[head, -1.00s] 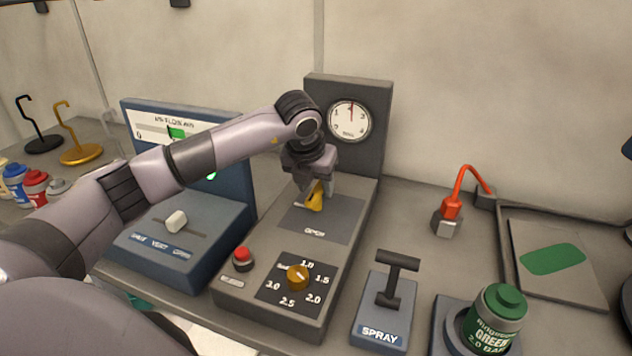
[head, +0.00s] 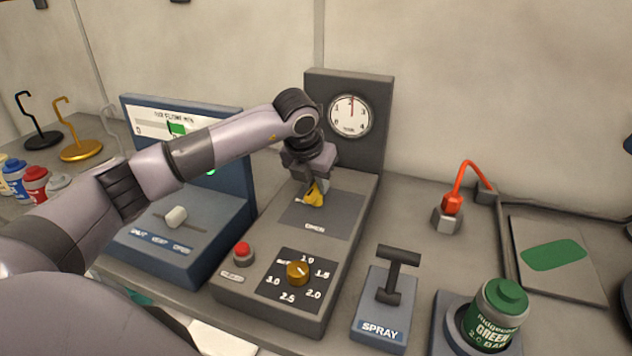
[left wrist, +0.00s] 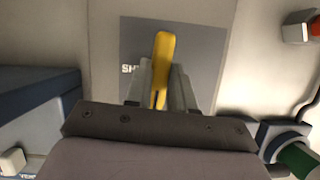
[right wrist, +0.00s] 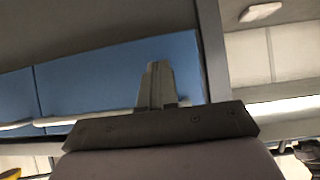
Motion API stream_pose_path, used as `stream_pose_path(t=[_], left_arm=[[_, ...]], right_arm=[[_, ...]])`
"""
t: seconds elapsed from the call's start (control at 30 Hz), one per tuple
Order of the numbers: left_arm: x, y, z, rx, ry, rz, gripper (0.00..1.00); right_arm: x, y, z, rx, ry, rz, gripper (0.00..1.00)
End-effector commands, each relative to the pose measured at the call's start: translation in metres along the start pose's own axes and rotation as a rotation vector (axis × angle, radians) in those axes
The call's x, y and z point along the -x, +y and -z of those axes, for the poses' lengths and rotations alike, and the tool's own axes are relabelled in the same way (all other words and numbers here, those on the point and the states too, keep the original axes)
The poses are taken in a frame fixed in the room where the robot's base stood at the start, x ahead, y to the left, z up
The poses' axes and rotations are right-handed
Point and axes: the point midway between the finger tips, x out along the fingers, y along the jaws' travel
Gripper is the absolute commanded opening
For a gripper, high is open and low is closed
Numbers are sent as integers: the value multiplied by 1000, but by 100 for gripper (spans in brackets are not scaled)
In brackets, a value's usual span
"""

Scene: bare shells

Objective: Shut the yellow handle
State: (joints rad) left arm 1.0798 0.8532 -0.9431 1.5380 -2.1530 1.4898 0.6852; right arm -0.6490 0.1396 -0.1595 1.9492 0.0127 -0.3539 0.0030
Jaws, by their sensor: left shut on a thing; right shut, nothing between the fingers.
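The yellow handle (head: 316,194) sits on a dark panel of the grey console (head: 335,258), between a partly hidden label and the word OPEN. My left gripper (head: 314,187) is shut on it from above. In the left wrist view the yellow handle (left wrist: 163,65) stands lengthwise between the fingers of the left gripper (left wrist: 160,95), with the start of a label, SH, at its left. My right gripper (right wrist: 155,85) shows only in the right wrist view, shut and empty in front of a blue surface.
The console also carries a gauge (head: 350,116), a red button (head: 242,250) and a yellow dial (head: 298,272). A blue slider station (head: 170,240) stands to the left. A SPRAY lever (head: 392,280) and a green canister (head: 492,315) stand to the right.

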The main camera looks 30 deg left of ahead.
Motion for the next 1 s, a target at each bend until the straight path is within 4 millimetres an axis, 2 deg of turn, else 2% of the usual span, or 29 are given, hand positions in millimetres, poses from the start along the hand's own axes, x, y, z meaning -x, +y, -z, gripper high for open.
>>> stream_pose_path(t=[0.43, 1.0], left_arm=[[-1, 3, -1, -339, -2, 143, 0], [0, 5, -4, -838, -2, 350, 0]], right_arm=[[-11, 0, -15, 1, 1, 0, 0], [-11, 0, -15, 1, 1, 0, 0]])
